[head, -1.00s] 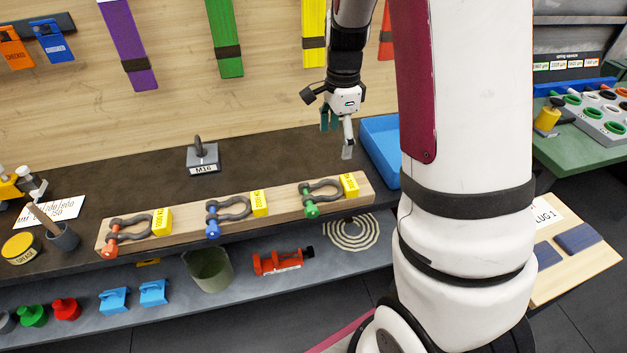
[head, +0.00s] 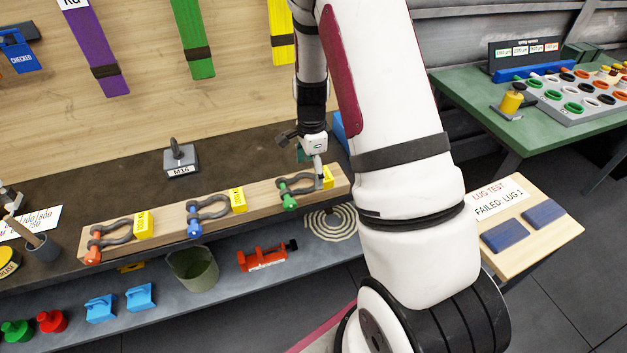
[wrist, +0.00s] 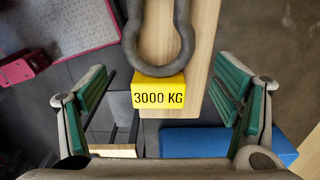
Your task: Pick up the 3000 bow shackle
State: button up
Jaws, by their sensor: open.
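The 3000 bow shackle (head: 303,192) is dark grey with a green pin and lies at the right end of a wooden board (head: 262,206). The wrist view shows its rounded bow (wrist: 158,70) from above, touching a yellow block (wrist: 160,98) marked 3000 KG. My gripper (head: 310,164) points down over the bow end and yellow block. In the wrist view my gripper (wrist: 160,92) is open, with its green pads wide apart on either side of the block. Nothing is between the pads in grip. The pin is out of the wrist view.
A blue-pin shackle (head: 207,212) and a red-pin shackle (head: 112,236) lie further left on the board, each with a yellow block. A grey M16 block (head: 181,160) stands behind. A blue tray (wrist: 190,141) is close by my gripper.

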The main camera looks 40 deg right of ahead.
jog(key=shift+f, duration=1.45)
jog(key=c, duration=1.8)
jog(key=shift+r, duration=0.1)
jog(key=shift+c, duration=0.2)
